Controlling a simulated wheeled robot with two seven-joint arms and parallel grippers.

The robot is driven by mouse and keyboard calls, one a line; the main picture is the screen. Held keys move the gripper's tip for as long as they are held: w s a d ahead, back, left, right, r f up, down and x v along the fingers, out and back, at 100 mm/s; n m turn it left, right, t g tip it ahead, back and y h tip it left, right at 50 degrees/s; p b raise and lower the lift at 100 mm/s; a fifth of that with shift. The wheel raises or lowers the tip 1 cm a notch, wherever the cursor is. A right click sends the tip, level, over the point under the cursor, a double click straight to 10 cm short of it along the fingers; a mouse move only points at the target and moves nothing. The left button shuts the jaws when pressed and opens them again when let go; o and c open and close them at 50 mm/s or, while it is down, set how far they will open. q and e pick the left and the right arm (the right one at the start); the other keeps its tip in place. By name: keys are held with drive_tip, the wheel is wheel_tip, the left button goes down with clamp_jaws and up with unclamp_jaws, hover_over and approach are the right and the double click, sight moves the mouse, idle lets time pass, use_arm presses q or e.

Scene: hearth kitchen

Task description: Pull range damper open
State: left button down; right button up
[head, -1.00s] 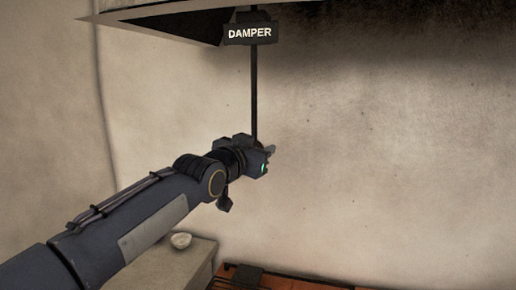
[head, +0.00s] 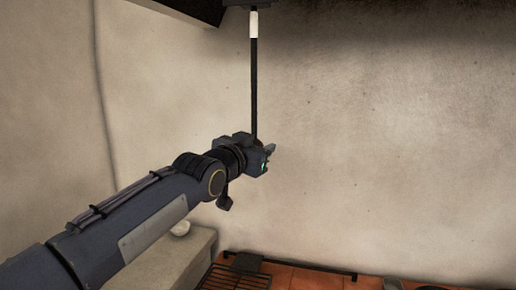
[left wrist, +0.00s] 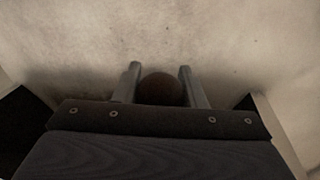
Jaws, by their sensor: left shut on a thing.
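The damper rod (head: 254,85) is a thin black upright rod hanging from under the dark hood at the top of the head view. A white band (head: 254,24) shows on it just below a dark piece at the hood. My left gripper (head: 268,157) is at the rod's lower end. In the left wrist view a dark brown round knob (left wrist: 160,89) sits between the two fingers (left wrist: 159,75), and the gripper is shut on it. In the head view the gripper mostly hides the knob. My right gripper is not in view.
The hood's edge (head: 185,10) overhangs at the top. A plain plaster wall (head: 390,130) stands behind. Space right of the gripper is clear.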

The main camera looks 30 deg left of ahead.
use_arm(q)
drive_tip(key=c, duration=0.9)
unclamp_jaws()
drive_tip(key=shift+f, duration=0.3)
drive_tip(key=shift+s+r, duration=0.1)
drive_tip(key=shift+s, duration=0.15)
drive_tip(key=s+b, duration=0.2)
drive_tip(key=s, duration=0.5)
drive_tip(key=shift+s+d, duration=0.15)
drive_tip(key=s+d+f+n+g+h, duration=0.1)
drive_tip(key=s+d+f+g, duration=0.2)
drive_tip(key=s+f, duration=0.4)
drive_tip(key=s+d+f+n+g+h, duration=0.1)
drive_tip(key=s+d+f+g, duration=0.3)
drive_tip(key=f, duration=1.4)
drive_tip(key=s+d+f+n+g+h, duration=0.1)
drive_tip(key=s+d+f+g, duration=0.3)
drive_tip(key=s+f, duration=0.7)
drive_tip(key=shift+s+f+n+g+h, duration=0.15)
drive_tip(key=shift+f+n+g+h, duration=0.15)
drive_tip(key=shift+f+g+h, duration=0.45)
